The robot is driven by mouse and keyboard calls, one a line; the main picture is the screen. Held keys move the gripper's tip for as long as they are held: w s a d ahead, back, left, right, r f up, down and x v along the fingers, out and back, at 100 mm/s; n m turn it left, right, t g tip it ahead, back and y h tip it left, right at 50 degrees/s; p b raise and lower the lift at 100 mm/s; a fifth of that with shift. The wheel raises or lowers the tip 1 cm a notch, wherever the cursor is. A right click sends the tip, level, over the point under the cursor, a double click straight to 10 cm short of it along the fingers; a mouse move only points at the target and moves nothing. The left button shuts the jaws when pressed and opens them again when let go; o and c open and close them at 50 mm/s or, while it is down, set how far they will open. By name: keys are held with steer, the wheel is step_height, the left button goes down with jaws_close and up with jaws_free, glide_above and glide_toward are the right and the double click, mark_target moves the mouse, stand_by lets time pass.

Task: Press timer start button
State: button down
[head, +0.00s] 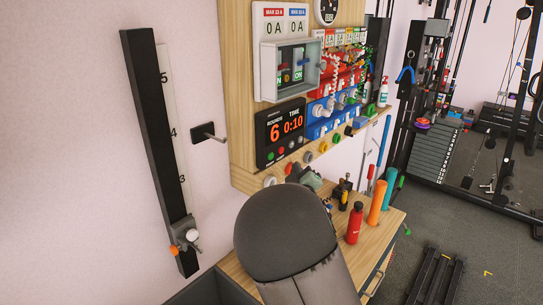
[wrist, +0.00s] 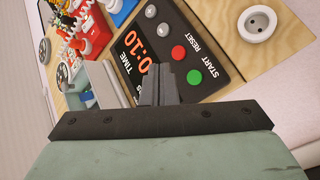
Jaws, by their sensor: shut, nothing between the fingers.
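The timer (head: 262,148) is a black panel on the wooden board in the head view, with red digits reading 6 and 0:10 and small buttons along its bottom. In the wrist view the timer (wrist: 146,22) fills the upper middle. Its green button (wrist: 194,77) sits by the START label, and a red button (wrist: 178,52) by RESET. My gripper (wrist: 158,72) is shut and empty. Its fingertips appear over the timer's face, just left of the green button; whether they touch it is unclear. In the head view my arm mostly hides the gripper.
A grey switch box (head: 290,68) and red and blue socket blocks (head: 320,108) are mounted around the timer. A round white socket (wrist: 257,24) lies near the buttons. A red bottle (head: 354,223) and an orange cylinder (head: 377,202) stand on the wooden bench (head: 390,225) below.

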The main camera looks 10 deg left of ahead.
mark_target(271, 156)
steer(key=w+a, duration=0.3)
steer(key=a, duration=0.2)
steer(key=shift+w+a, duration=0.3)
steer(key=shift+a, duration=0.05)
stand_by(1.8)
steer(key=shift+w+a+b, duration=0.25)
steer(key=shift+a+b, duration=0.1)
steer(key=shift+b, duration=0.1)
steer(key=shift+w+a, duration=0.2)
steer(key=shift+a, duration=0.1)
stand_by(0.8)
steer(key=shift+d+b, duration=0.1)
steer(key=shift+b, duration=0.3)
steer(key=shift+s+d+b, duration=0.45)
steer(key=shift+d, duration=0.1)
